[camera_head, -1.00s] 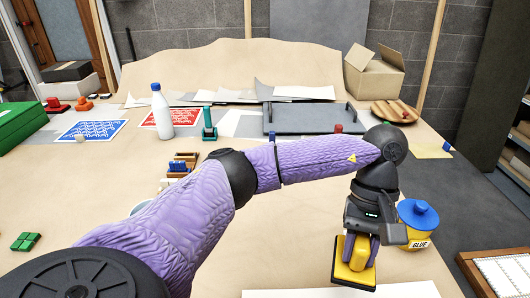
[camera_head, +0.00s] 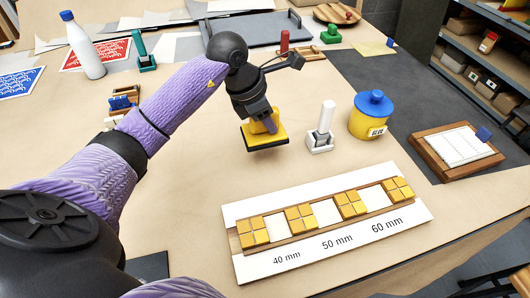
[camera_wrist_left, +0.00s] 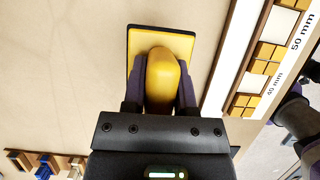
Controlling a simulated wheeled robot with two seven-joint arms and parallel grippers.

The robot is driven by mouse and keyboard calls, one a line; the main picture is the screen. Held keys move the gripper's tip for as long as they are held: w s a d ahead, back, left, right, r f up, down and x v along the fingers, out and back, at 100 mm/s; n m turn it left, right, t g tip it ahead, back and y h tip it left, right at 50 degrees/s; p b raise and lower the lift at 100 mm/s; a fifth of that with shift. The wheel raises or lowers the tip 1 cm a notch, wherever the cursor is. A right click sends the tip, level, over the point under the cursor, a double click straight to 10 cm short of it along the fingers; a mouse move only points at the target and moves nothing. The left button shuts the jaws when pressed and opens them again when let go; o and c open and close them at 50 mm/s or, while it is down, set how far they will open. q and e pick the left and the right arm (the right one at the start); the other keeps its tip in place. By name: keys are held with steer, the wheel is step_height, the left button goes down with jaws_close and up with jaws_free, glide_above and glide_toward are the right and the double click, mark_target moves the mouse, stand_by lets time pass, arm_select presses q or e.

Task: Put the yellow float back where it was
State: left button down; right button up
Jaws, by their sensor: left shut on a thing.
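The yellow float (camera_head: 264,127) has a yellow handle and a flat pad with a dark underside. My left gripper (camera_head: 262,122) is shut on its handle and holds it over the bare table, left of a small white-handled tool. In the left wrist view the float (camera_wrist_left: 161,80) sits between the two fingers of the left gripper (camera_wrist_left: 160,88), with its pad beyond them. Whether the pad touches the table I cannot tell. My right gripper is not in view.
A white board (camera_head: 240,264) with a wooden strip of yellow tiles and size labels lies in front. The white-handled tool (camera_head: 321,130) and a yellow glue pot (camera_head: 368,118) stand right of the float. A wooden-framed panel (camera_head: 455,150) lies farther right. A white bottle (camera_head: 84,48) stands back left.

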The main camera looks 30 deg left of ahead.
arm_select(q)
step_height(320, 180, down, 8)
steer(key=shift+r+b, duration=0.25)
steer(key=shift+b, duration=0.5)
steer(key=shift+r, duration=0.15)
steer(key=shift+c, duration=2)
jaws_free()
steer(key=shift+r, duration=0.1)
steer(key=p+v, duration=0.3)
steer(key=v, duration=0.9)
steer(key=shift+w, duration=0.1)
